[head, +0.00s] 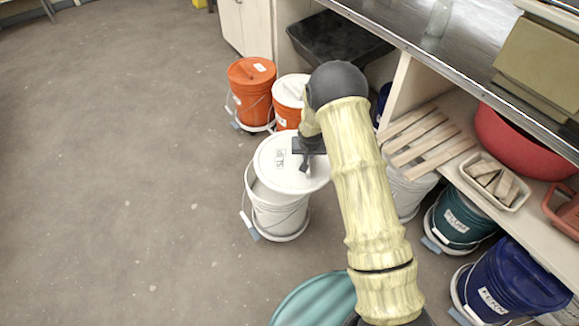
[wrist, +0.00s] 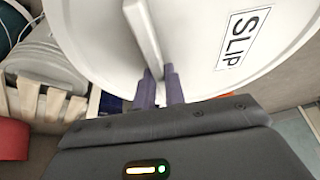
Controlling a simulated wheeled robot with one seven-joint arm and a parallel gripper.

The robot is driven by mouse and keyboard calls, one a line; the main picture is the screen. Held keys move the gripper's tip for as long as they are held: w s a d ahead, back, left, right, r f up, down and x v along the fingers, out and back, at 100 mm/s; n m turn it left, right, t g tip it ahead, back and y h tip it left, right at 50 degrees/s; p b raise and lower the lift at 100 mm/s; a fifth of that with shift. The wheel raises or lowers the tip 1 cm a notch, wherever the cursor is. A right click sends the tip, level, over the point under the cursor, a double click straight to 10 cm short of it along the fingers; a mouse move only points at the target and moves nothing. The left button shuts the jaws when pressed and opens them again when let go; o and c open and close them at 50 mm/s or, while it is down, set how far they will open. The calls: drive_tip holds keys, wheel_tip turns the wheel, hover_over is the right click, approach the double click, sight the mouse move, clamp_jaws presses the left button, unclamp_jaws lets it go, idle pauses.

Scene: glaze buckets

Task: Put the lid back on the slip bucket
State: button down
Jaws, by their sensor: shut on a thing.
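The white round lid (head: 272,163) has a label reading SLIP, seen large in the wrist view (wrist: 205,60). My gripper (head: 304,166) is shut on the lid's raised bar handle (wrist: 145,35), with its two fingers (wrist: 160,78) on either side of it. The white slip bucket (head: 277,213) stands on the floor under the lid, with its wire handle hanging down. The lid hides most of the bucket's opening and sits shifted to the upper right of it. Whether lid and rim touch cannot be told.
Orange buckets (head: 250,82) stand behind the slip bucket. A teal bucket (head: 462,217) and a blue bucket (head: 510,282) stand under the shelf on the right. A teal round top (head: 312,302) is at the front. The floor on the left is clear.

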sight(289, 156)
drive_tip(key=shift+m, duration=0.3)
drive_tip(key=w+a+f+b, duration=0.2)
drive_tip(key=f+b, duration=0.1)
drive_tip(key=b, duration=0.1)
drive_tip(key=w+a+f+b, duration=0.2)
drive_tip(key=f+b, duration=0.1)
drive_tip(key=b, duration=0.2)
drive_tip(key=w+a+f+b, duration=0.2)
drive_tip(key=f+b, duration=0.1)
drive_tip(key=b, duration=0.2)
drive_tip(key=shift+w+a+f, duration=0.25)
drive_tip(key=shift+w, duration=0.1)
wheel_tip(289, 156, down, 6)
drive_tip(key=b, duration=0.4)
drive_tip(key=shift+f, duration=0.9)
idle(2.0)
